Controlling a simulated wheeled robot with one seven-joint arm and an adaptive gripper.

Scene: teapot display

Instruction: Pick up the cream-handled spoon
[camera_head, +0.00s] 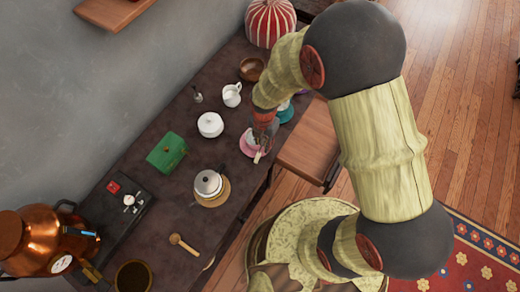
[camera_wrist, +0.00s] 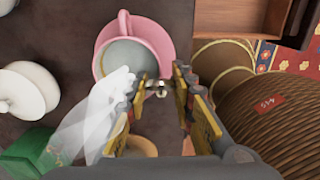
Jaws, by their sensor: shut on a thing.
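My gripper (camera_head: 262,138) is over the pink cup and saucer (camera_head: 246,148) near the table's right edge. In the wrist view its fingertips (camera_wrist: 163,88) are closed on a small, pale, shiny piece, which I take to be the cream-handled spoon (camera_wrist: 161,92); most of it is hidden. In the head view a cream end (camera_head: 257,157) shows just below the fingers, beside the saucer. In the wrist view the pink cup (camera_wrist: 124,54) and saucer (camera_wrist: 157,34) lie just beyond the fingertips. I cannot tell whether the spoon touches the table.
A kettle (camera_head: 208,184) stands on a round mat, with a wooden spoon (camera_head: 184,243) nearer. A white lidded pot (camera_head: 210,125), green box (camera_head: 167,151) and white jug (camera_head: 232,95) stand left of my gripper. A pulled-out wooden drawer (camera_head: 308,145) juts right. A pale translucent shape (camera_wrist: 95,122) is unclear.

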